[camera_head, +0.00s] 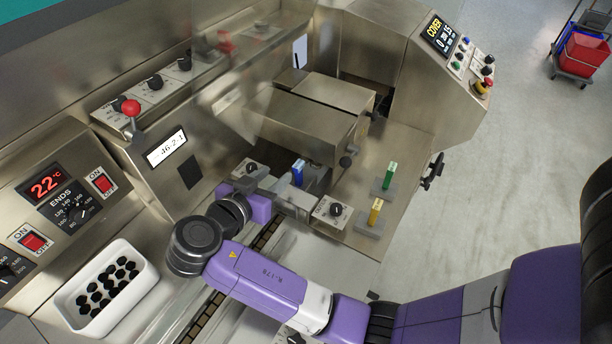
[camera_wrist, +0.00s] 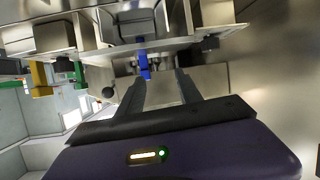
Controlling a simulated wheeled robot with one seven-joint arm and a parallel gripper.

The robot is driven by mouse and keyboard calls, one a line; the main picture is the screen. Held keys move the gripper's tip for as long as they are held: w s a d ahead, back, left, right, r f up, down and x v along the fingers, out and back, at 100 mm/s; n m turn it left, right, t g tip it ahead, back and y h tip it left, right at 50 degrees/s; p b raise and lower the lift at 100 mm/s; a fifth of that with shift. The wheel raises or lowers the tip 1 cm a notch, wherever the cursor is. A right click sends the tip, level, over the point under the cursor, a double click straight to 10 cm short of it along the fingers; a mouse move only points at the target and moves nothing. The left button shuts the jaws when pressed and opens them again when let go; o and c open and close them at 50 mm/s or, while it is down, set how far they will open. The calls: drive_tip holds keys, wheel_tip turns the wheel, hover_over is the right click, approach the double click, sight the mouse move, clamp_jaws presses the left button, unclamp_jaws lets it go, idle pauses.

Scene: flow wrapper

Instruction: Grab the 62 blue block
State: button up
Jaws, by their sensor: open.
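The blue block (camera_head: 298,172) stands upright on the machine's metal deck in the head view, just right of my gripper (camera_head: 290,200). In the wrist view the blue block (camera_wrist: 143,58) shows ahead, between the lines of the two fingers of my gripper (camera_wrist: 158,84). The fingers are apart with nothing between them. The block appears beyond the fingertips. Any number on the block is too small to read.
A green block (camera_head: 389,175) and a yellow block (camera_head: 375,212) stand on grey bases to the right. Knob boxes (camera_head: 331,210) flank the gripper. A metal housing (camera_head: 310,125) rises behind. A white bin (camera_head: 107,287) of black pieces sits at lower left.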

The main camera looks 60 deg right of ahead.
sight(295, 173)
drive_tip(key=shift+s+d+m+g, duration=0.1)
drive_tip(key=shift+s+m+g, duration=0.4)
drive_tip(key=shift+s+m, duration=0.3)
drive_tip(key=shift+s+d+f+g, duration=0.2)
drive_tip(key=shift+s+g, duration=0.1)
drive_tip(key=shift+s, duration=0.1)
drive_tip(key=p+x, duration=0.2)
drive_tip(key=x, duration=0.4)
drive_tip(key=shift+w+d+f, duration=0.1)
drive_tip(key=shift+d, duration=0.15)
drive_tip(key=shift+d+f, duration=0.3)
drive_tip(key=shift+d, duration=0.15)
clamp_jaws()
